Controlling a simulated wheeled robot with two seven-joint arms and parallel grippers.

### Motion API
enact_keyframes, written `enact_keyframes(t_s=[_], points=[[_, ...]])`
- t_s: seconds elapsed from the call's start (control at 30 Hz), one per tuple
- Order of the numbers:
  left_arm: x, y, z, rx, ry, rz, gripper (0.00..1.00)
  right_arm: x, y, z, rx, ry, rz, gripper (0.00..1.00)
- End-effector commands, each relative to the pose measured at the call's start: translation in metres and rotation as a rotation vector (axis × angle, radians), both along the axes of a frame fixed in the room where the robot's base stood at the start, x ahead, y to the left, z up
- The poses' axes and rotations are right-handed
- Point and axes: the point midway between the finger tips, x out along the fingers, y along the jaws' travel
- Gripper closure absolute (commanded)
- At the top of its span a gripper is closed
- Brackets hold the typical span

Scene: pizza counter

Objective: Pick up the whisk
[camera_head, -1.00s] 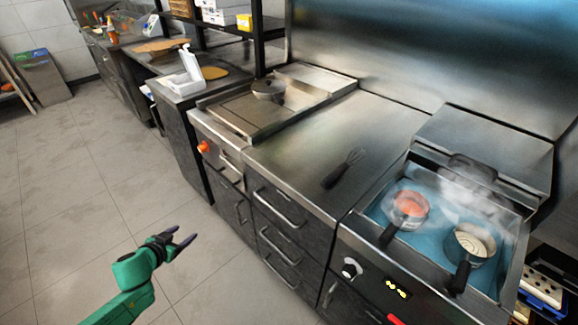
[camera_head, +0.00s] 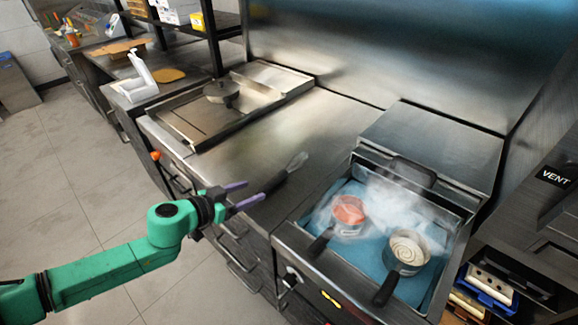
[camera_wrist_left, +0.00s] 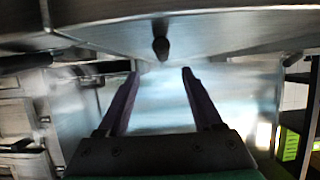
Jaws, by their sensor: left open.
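The whisk (camera_head: 276,181), with a black handle and thin wire head, lies on the steel counter (camera_head: 265,130), its handle toward the front edge. My left gripper (camera_head: 249,193) is open, its purple fingers at the counter's front edge close to the handle end. In the left wrist view, a dark rounded end that looks like the whisk's handle (camera_wrist_left: 161,47) shows ahead, between and beyond the open fingertips (camera_wrist_left: 159,76). Nothing is between the fingers. My right gripper is not in view.
Right of the whisk, a steaming blue-based cooker holds a pot of red sauce (camera_head: 348,211) and a pale-filled pot (camera_head: 407,251), handles toward the front. A flat griddle (camera_head: 190,112) with a round lid (camera_head: 221,91) is at left. The counter behind the whisk is clear.

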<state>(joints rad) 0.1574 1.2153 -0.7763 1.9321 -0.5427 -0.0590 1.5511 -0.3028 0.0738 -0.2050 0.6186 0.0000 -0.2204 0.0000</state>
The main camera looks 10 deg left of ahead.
Motion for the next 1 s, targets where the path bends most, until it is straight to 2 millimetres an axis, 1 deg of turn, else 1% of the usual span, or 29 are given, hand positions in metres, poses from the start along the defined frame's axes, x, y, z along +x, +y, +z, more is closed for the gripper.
enact_keyframes(t_s=[0.03, 0.1, 0.2, 0.37, 0.5, 0.6, 0.77, 0.8, 0.87, 0.9, 0.97, 1.0], points=[[0.010, -0.004, 0.003, -0.006, -0.003, 0.006, 0.33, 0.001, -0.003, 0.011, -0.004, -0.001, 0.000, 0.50], [0.019, -0.012, -0.002, -0.002, -0.003, 0.000, 0.33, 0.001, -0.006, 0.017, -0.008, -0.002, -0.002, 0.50], [0.031, -0.020, -0.012, -0.002, -0.002, 0.001, 0.33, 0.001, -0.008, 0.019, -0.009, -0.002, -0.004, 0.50], [0.047, -0.029, -0.023, -0.002, 0.000, 0.001, 0.33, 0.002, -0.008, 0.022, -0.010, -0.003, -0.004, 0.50], [0.067, -0.041, -0.036, -0.003, -0.001, 0.001, 0.33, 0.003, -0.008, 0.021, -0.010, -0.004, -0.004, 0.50], [0.074, -0.045, -0.040, 0.000, 0.000, 0.001, 0.33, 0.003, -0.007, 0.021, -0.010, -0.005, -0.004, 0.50], [0.074, -0.045, -0.040, 0.000, 0.001, 0.001, 0.33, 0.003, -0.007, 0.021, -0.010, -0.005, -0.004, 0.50], [0.074, -0.045, -0.040, 0.000, 0.001, 0.001, 0.36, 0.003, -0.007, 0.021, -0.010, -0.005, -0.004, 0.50], [0.074, -0.045, -0.040, 0.000, 0.001, 0.001, 0.59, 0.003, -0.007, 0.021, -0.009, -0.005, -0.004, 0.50], [0.074, -0.045, -0.040, 0.000, 0.001, 0.001, 0.75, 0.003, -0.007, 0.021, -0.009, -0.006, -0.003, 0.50], [0.074, -0.045, -0.040, 0.000, 0.001, 0.001, 0.98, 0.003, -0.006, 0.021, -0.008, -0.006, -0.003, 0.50], [0.074, -0.045, -0.040, 0.000, 0.001, 0.001, 1.00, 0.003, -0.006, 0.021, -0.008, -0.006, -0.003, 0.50]])
